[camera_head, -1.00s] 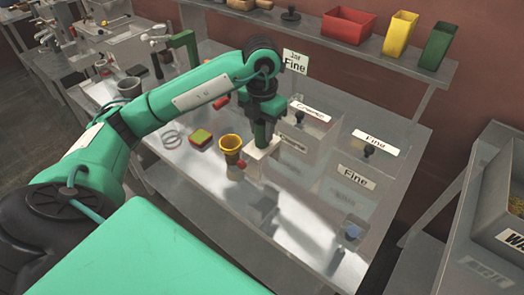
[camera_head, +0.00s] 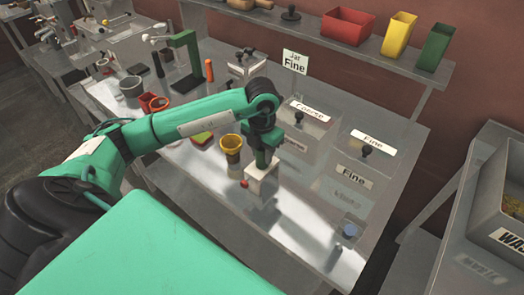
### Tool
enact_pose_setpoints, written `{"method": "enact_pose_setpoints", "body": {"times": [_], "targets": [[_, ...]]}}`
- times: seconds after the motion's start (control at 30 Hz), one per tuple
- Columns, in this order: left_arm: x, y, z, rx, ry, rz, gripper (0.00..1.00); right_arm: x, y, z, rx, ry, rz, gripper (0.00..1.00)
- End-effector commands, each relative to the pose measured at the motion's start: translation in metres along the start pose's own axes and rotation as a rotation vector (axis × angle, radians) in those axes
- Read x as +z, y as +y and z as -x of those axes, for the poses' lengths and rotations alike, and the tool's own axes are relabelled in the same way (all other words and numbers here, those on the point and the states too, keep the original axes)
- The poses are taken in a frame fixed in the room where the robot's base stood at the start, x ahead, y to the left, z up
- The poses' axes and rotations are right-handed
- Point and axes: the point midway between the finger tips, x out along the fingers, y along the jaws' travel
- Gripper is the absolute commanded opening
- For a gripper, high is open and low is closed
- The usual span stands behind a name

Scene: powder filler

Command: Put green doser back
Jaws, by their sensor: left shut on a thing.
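My left gripper (camera_head: 262,194) points down over the front part of the table, just right of the yellow cup (camera_head: 231,147), apart from it. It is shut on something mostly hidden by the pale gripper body. A small red piece (camera_head: 244,183) shows at its left side and moves with it. I cannot make out the green doser for certain; the held thing's colour is unclear. A green container (camera_head: 437,45) stands at the right end of the back shelf. My right gripper is not in view.
A yellow container (camera_head: 400,35) and a red bin (camera_head: 348,26) stand on the shelf. Clear boxes labelled Coarse (camera_head: 309,112) and Fine (camera_head: 354,178) stand right of the gripper. A green stand (camera_head: 187,55) is at the back left. The table front (camera_head: 285,235) is mostly bare.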

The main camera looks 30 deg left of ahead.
Motion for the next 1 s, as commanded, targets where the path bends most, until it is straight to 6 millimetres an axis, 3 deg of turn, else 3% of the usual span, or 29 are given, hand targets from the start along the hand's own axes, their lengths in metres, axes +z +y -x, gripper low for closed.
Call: {"method": "enact_pose_setpoints", "body": {"times": [0.07, 0.1, 0.2, 0.6, 0.67, 1.0], "targets": [[0.0, 0.0, -0.004, 0.0, 0.0, 0.0, 0.0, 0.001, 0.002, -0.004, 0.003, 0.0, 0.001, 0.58], [0.0, 0.0, -0.003, 0.0, 0.0, 0.0, 0.36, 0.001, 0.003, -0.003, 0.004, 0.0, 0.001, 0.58], [0.0, 0.0, -0.002, 0.0, 0.0, 0.0, 0.54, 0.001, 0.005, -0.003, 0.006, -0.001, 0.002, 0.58], [0.0, 0.0, 0.003, 0.0, 0.0, 0.0, 0.54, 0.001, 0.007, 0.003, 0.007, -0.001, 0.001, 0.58], [0.001, 0.0, 0.007, 0.001, -0.003, 0.0, 0.54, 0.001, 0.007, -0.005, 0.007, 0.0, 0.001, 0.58], [0.001, 0.0, 0.07, 0.0, -0.005, 0.0, 0.54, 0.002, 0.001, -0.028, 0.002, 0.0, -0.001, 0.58]]}}
